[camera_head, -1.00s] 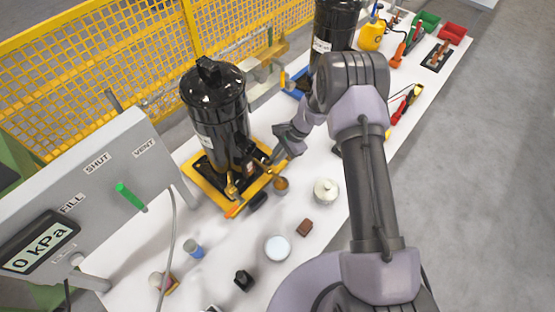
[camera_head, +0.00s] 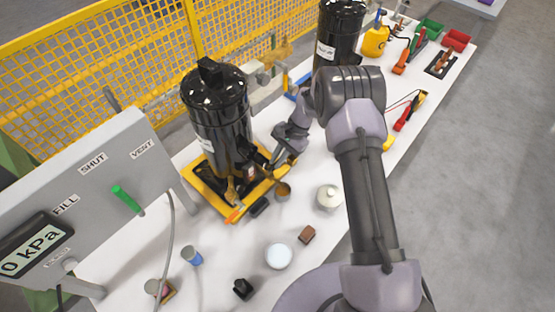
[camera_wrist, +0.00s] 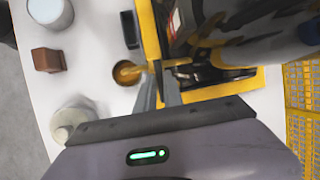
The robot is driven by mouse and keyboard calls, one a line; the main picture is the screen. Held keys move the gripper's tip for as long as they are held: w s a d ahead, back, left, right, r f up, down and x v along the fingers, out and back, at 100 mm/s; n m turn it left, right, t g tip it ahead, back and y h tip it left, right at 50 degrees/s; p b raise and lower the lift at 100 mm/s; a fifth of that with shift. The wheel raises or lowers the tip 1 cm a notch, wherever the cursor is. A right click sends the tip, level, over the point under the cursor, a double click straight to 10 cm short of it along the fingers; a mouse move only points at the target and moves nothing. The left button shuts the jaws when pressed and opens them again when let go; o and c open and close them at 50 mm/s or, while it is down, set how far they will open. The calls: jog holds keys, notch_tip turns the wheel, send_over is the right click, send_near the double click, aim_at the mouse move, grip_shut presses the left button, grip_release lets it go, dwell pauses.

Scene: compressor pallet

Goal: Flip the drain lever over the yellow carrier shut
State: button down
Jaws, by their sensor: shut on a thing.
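The yellow carrier (camera_head: 213,198) lies on the white table under a black compressor (camera_head: 220,115). My gripper (camera_head: 277,163) is low at the carrier's right side, by a brass cup (camera_head: 283,190). In the wrist view, my gripper's fingers (camera_wrist: 160,78) are close together at the carrier's edge (camera_wrist: 151,35), beside the brass cup (camera_wrist: 126,72). They are shut on a thin part there, which seems to be the drain lever; the fingers hide most of it, so its angle cannot be told.
A white lidded pot (camera_head: 329,197), a brown block (camera_head: 307,234) and a white round container (camera_head: 279,256) stand near the carrier. The grey panel (camera_head: 85,205) reads 0 kPa and stands at left. A second black compressor (camera_head: 338,35) is behind. Yellow mesh fence runs along the back.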

jog(key=c, duration=1.5)
grip_release()
jog(key=shift+r, duration=0.1)
jog(key=p+v, duration=0.3)
jog(key=v, duration=1.4)
jog(key=shift+d+r, duration=0.1)
jog(key=shift+r, duration=0.05)
